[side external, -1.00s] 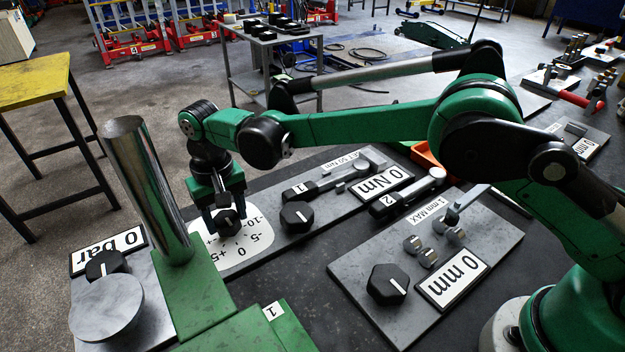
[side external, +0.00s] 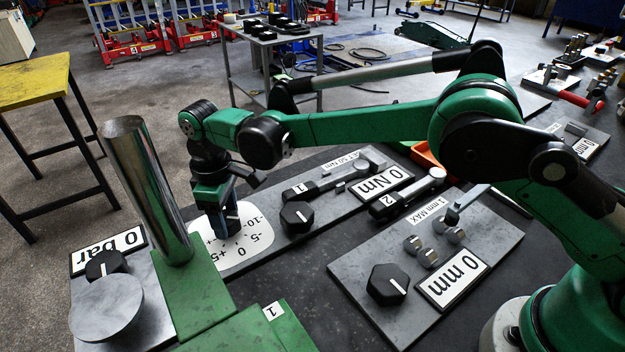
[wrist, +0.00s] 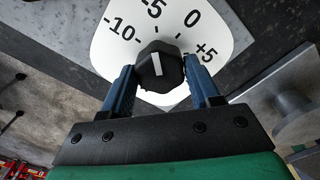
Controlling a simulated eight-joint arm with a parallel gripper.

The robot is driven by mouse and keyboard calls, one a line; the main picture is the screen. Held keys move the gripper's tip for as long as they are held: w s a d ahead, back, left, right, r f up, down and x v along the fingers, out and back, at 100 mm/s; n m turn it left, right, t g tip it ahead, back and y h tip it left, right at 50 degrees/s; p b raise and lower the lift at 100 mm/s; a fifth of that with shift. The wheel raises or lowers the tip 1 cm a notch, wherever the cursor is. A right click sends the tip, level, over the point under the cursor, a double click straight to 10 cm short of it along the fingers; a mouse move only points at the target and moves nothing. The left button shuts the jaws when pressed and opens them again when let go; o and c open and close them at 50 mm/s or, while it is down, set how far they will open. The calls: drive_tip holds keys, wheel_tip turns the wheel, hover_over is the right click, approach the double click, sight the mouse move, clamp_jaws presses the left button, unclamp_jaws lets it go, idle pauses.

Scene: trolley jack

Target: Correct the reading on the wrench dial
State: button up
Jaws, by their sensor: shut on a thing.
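The wrench dial is a white plate (side external: 255,235) with black marks from -10 through -5 and 0 to +5; it also shows in the wrist view (wrist: 100,50). Its black knob (wrist: 171,82) has a white pointer line, which points toward the stretch around -5 and 0; the exact reading is hard to tell. My gripper (side external: 222,224) is over the dial, its two blue fingers shut on the knob from both sides, as the wrist view (wrist: 160,72) shows. In the side view the fingers mostly hide the knob.
Beside the dial on the same plate are another black knob (side external: 297,216), wrench 1 (side external: 320,183) and a "0 Nm" sign (side external: 382,184). A tall metal cylinder (side external: 150,190) stands close on the left. A "0 mm" plate (side external: 350,270) lies at the front right.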

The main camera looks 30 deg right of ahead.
sight(226, 217)
drive_tip(key=n, duration=0.4)
drive_tip(key=shift+n, duration=2.2)
drive_tip(key=o, duration=1.3)
drive_tip(key=shift+r, duration=2.85)
